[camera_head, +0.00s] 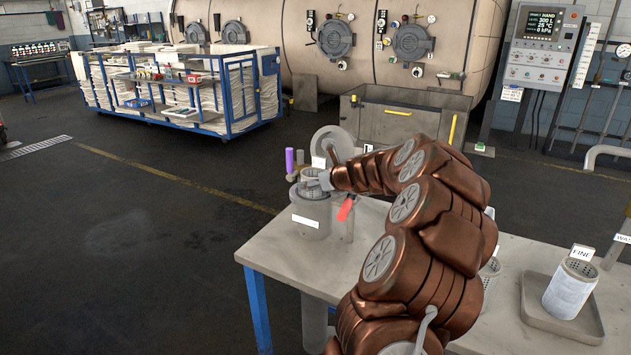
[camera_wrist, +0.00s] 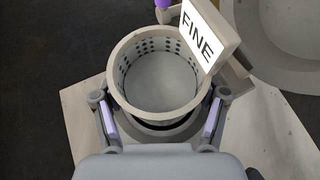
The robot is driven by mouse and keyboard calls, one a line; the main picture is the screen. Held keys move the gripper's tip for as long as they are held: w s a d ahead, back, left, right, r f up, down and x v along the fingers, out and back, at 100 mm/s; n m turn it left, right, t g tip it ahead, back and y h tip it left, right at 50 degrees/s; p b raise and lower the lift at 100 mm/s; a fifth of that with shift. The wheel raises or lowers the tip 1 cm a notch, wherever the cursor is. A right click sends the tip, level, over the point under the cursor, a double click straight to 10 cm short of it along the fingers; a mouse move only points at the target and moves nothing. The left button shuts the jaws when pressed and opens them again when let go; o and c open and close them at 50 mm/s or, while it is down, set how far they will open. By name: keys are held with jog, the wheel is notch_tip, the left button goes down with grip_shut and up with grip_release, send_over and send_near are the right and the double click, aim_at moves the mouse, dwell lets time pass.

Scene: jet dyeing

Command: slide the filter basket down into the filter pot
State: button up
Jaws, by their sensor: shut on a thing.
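The filter basket (camera_wrist: 117,88) is a pale, perforated cup with a white FINE tag (camera_wrist: 200,38), seen from above in the wrist view. My gripper (camera_wrist: 160,95) is shut on it, one finger at each side. In the head view the basket (camera_head: 309,174) is upright over the filter pot (camera_head: 311,209), a grey cylinder with a blank white label near the table's far left corner. The pot's rim shows as a dark ring (camera_wrist: 160,130) below the basket in the wrist view. My gripper (camera_head: 323,181) partly hides the mouth; I cannot tell how deep the basket sits.
The round lid (camera_head: 332,143) stands open behind the pot, with a purple handle (camera_head: 290,160) beside it. A red lever (camera_head: 346,209) is at the pot's right. Another basket tagged FINE (camera_head: 570,293) stands in a tray (camera_head: 537,318) at right. My arm hides the table's middle.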

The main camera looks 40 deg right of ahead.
jog(key=shift+f, duration=0.45)
jog(key=o, duration=1.3)
jog(key=shift+r, duration=0.15)
